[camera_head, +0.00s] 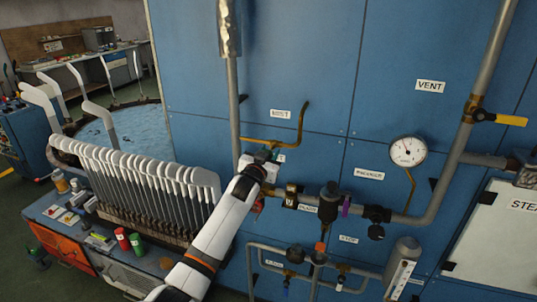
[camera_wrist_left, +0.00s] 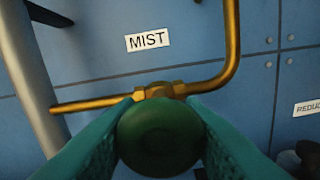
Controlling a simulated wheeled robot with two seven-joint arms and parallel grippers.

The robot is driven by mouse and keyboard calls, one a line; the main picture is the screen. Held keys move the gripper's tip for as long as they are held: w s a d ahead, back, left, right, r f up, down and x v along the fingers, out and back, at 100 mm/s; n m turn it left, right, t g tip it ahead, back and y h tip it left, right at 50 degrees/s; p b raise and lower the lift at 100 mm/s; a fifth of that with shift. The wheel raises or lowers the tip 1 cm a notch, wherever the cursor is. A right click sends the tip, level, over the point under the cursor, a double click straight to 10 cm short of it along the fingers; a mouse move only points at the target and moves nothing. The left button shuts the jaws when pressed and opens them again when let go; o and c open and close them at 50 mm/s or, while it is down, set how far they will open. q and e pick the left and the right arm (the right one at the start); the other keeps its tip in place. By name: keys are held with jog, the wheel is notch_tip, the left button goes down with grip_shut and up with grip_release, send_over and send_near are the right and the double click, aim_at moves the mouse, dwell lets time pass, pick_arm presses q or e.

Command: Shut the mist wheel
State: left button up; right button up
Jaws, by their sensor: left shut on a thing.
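The mist wheel (camera_wrist_left: 158,138) is a round green handwheel on a brass valve, low in the middle of the left wrist view. My left gripper (camera_wrist_left: 161,112) has its teal fingers on both sides of the wheel and is shut on it. In the head view my left gripper (camera_head: 263,170) is at the blue wall, just below the brass mist pipe (camera_head: 300,125), and mostly hides the wheel. The MIST label (camera_wrist_left: 147,40) is on the wall above the valve. How far the wheel is turned cannot be told. My right gripper is not in view.
A pressure gauge (camera_head: 407,151), a black-topped reducer valve (camera_head: 329,200) and grey pipes are to the right. A vent valve with a yellow lever (camera_head: 511,121) is further right. A row of white sock boards (camera_head: 150,180) stands left, close to my arm.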

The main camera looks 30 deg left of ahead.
pick_arm(q)
jog(key=shift+r+m, duration=0.4)
jog(key=shift+r, duration=0.05)
jog(key=shift+a, duration=0.1)
jog(key=o, duration=0.9)
jog(key=shift+w, duration=0.1)
jog(key=shift+o, duration=0.4)
jog(key=shift+f, duration=0.35)
jog(key=shift+s+f, duration=0.1)
jog(key=shift+s, duration=0.2)
jog(key=b+v, duration=0.3)
jog(key=v, duration=0.8)
jog(key=shift+d, duration=0.3)
jog(key=shift+s, duration=0.1)
